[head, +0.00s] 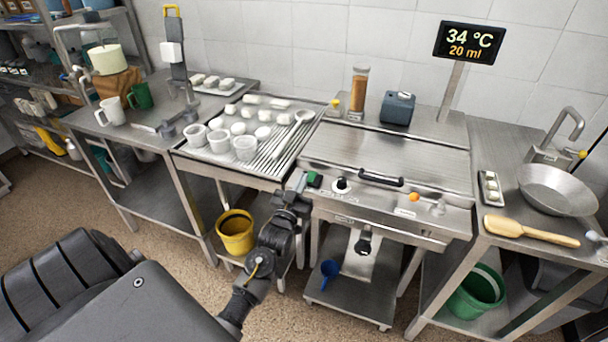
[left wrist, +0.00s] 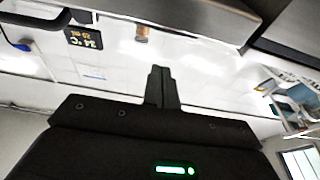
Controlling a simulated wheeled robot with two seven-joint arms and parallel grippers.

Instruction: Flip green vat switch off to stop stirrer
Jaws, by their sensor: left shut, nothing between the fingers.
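The green switch (head: 315,180) sits at the left end of the front panel of the steel vat (head: 385,152), beside a black knob (head: 342,185). Its position, on or off, is too small to tell. My left gripper (head: 299,183) is shut and empty, with its tips just left of the switch; I cannot tell whether they touch it. In the left wrist view the shut fingers (left wrist: 162,88) point up the picture, and the switch does not show there. The stirrer is not clearly visible. My right gripper is not in view.
A draining tray (head: 278,148) with white moulds and pieces lies left of the vat. A display (head: 469,43) reading 34 °C and 20 ml stands behind it. A yellow bucket (head: 235,234) is below left, a green bucket (head: 477,291) below right. The vat's lid has a black handle (head: 381,179).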

